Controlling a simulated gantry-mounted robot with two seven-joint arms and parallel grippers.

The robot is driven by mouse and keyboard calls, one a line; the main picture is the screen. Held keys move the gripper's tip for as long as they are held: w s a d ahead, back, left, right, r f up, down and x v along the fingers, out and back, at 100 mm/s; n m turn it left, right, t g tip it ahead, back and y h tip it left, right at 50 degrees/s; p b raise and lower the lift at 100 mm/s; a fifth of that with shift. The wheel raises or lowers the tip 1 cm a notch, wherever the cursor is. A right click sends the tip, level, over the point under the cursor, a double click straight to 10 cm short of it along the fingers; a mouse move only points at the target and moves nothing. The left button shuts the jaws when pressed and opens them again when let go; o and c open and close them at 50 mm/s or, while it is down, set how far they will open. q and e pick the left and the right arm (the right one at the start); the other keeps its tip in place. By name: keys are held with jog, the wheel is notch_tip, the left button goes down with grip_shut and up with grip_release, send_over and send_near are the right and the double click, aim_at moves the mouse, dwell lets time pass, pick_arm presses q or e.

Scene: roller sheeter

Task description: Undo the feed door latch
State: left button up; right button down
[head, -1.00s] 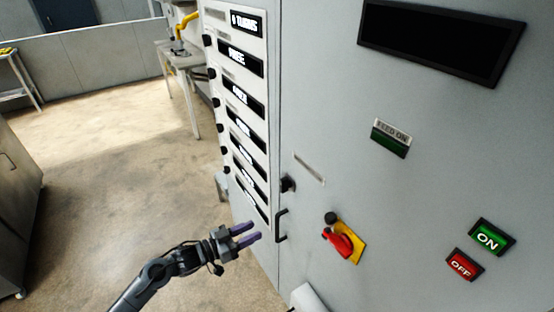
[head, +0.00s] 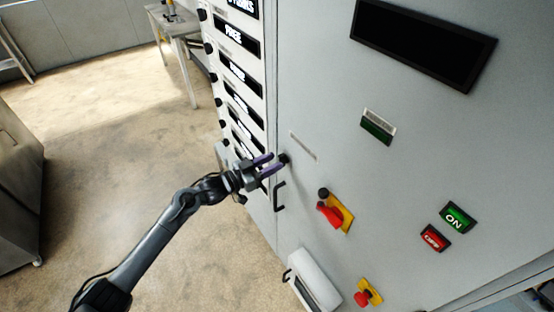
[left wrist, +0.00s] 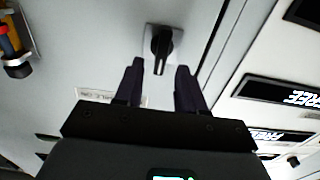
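The feed door latch looks like a small black turn knob (head: 284,158) on the grey cabinet front, just above a black pull handle (head: 278,197). In the left wrist view the latch (left wrist: 161,45) is a black lever on a square plate, its lever pointing down in the picture toward the gap between my fingers. My left gripper (head: 275,163) is open, its purple fingertips close to the latch. In the left wrist view the gripper (left wrist: 160,68) has its fingers apart, one to each side of the lever's line; contact cannot be told. My right gripper is not in view.
Right of the latch are a red rotary switch on yellow (head: 335,211), a green ON button (head: 457,218), a red OFF button (head: 434,238) and a red stop button (head: 364,297). A white housing (head: 313,275) juts out below. Open floor lies left.

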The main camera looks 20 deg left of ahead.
aim_at(283, 160)
pick_arm(q)
jog(key=shift+x, duration=1.3)
jog(key=c, duration=0.7)
